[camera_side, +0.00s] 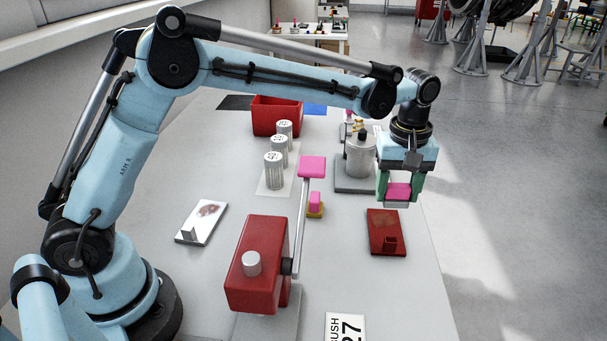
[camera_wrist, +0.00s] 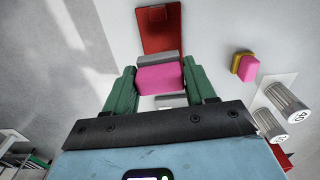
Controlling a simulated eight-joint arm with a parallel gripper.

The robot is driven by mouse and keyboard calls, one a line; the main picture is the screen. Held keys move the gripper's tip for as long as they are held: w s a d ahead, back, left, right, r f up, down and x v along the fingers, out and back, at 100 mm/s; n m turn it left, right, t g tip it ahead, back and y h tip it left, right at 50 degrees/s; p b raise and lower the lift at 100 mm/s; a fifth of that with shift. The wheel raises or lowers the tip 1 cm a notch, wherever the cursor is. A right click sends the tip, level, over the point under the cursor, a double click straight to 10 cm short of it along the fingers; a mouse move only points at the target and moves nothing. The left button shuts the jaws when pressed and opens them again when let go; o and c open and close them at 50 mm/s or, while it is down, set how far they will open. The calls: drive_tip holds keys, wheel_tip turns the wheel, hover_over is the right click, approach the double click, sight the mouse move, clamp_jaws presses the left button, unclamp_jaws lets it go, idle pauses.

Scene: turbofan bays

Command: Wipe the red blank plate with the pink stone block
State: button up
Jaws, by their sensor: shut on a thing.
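My gripper (camera_side: 397,190) has green fingers and is shut on a pink stone block (camera_side: 398,191). The block also shows between the fingers in the wrist view (camera_wrist: 160,78), with grey parts at its near and far sides. The red blank plate (camera_side: 380,224) lies flat on the table near its right edge, with a small red upright piece at its front end. In the side view my gripper is above and beyond the plate's far end, apart from it. In the wrist view the plate (camera_wrist: 160,32) lies ahead of the block, partly hidden by it.
A second pink block on a yellow base (camera_side: 315,203) stands left of the plate. A red box with a lever and pink pad (camera_side: 258,265) stands at front. A white plate (camera_side: 202,222) lies left. Several silver cylinders (camera_side: 274,172), a metal pot (camera_side: 360,157) and a red bin (camera_side: 275,115) stand behind.

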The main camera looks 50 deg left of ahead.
drive_tip(key=shift+w+a+f, duration=0.15)
drive_tip(key=shift+a+f, duration=0.1)
hover_over(385, 231)
drive_tip(key=shift+w+d+f, duration=0.1)
drive_tip(key=shift+f, duration=1.5)
drive_tip(key=shift+w+d+f, duration=0.1)
drive_tip(key=shift+f, duration=2.25)
drive_tip(key=shift+w+a+r, duration=0.15)
drive_tip(key=shift+w+a, duration=0.7)
drive_tip(key=shift+a, duration=0.1)
drive_tip(key=shift+c, duration=0.4)
drive_tip(key=shift+w+a, duration=1.35)
drive_tip(key=shift+s+d, duration=2.2)
drive_tip(key=shift+s+a, duration=0.1)
drive_tip(key=shift+s, duration=0.15)
drive_tip(key=shift+w+a, duration=2.45)
drive_tip(key=s+d, duration=0.4)
drive_tip(key=shift+s+d, duration=0.3)
drive_tip(key=shift+d, duration=0.05)
drive_tip(key=shift+s+d, duration=0.15)
drive_tip(key=shift+r, duration=4.05)
